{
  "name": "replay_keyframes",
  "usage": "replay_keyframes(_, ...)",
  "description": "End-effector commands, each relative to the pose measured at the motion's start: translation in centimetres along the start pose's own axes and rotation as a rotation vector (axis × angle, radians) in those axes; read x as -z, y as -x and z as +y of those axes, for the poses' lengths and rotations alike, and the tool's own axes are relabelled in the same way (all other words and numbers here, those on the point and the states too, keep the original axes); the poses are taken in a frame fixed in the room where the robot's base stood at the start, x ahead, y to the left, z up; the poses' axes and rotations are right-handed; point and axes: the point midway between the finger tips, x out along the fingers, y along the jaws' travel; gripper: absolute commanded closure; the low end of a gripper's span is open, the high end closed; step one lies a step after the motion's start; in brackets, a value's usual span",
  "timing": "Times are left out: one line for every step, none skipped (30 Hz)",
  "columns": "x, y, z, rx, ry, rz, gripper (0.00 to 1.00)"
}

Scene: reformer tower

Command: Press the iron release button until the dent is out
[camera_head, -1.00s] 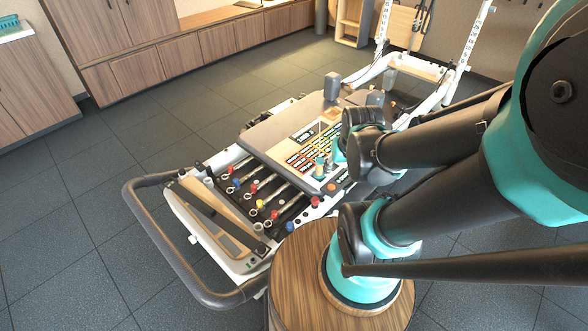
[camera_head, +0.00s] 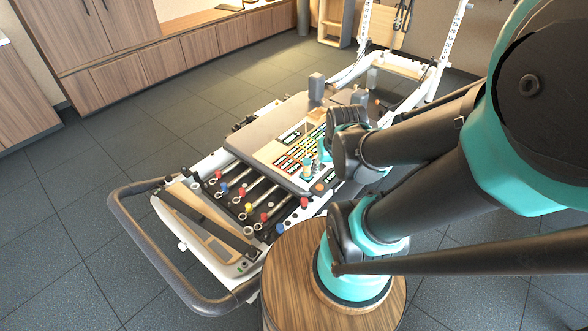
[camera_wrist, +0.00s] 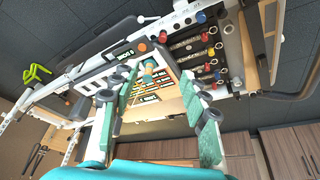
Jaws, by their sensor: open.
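A reformer machine (camera_head: 262,147) carries a beige panel with rows of orange and green label strips; in the wrist view the panel (camera_wrist: 120,68) lies beyond my fingers. A small teal-and-tan cylinder stands on the panel (camera_head: 307,168) and shows between the fingers in the wrist view (camera_wrist: 150,73). I cannot tell which part is the iron release button, and no dent is clear. My gripper (camera_wrist: 160,80) is open and empty, its fingers spread over the panel.
Metal rods with red, blue and yellow knobs (camera_head: 245,195) line the machine's near end, inside a dark curved rail (camera_head: 150,235). Wooden cabinets (camera_head: 150,60) line the far wall. The tiled floor at left is clear.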

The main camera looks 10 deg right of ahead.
Motion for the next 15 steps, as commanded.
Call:
replay_keyframes(0.0, 0.0, 0.0, 0.0, 0.0, 0.0, 0.65)
replay_keyframes(0.0, 0.0, 0.0, 0.0, 0.0, 0.0, 0.68)
replay_keyframes(0.0, 0.0, 0.0, 0.0, 0.0, 0.0, 0.73)
replay_keyframes(0.0, 0.0, 0.0, 0.0, 0.0, 0.0, 0.77)
replay_keyframes(0.0, 0.0, 0.0, 0.0, 0.0, 0.0, 0.81)
replay_keyframes(0.0, 0.0, 0.0, 0.0, 0.0, 0.0, 0.86)
replay_keyframes(0.0, 0.0, 0.0, 0.0, 0.0, 0.0, 0.89)
replay_keyframes(0.0, 0.0, 0.0, 0.0, 0.0, 0.0, 0.93)
replay_keyframes(0.0, 0.0, 0.0, 0.0, 0.0, 0.0, 0.98)
replay_keyframes(0.0, 0.0, 0.0, 0.0, 0.0, 0.0, 1.0)
replay_keyframes(0.0, 0.0, 0.0, 0.0, 0.0, 0.0, 1.0)
replay_keyframes(0.0, 0.0, 0.0, 0.0, 0.0, 0.0, 1.0)
replay_keyframes(0.0, 0.0, 0.0, 0.0, 0.0, 0.0, 1.0)
replay_keyframes(0.0, 0.0, 0.0, 0.0, 0.0, 0.0, 1.0)
replay_keyframes(0.0, 0.0, 0.0, 0.0, 0.0, 0.0, 1.0)
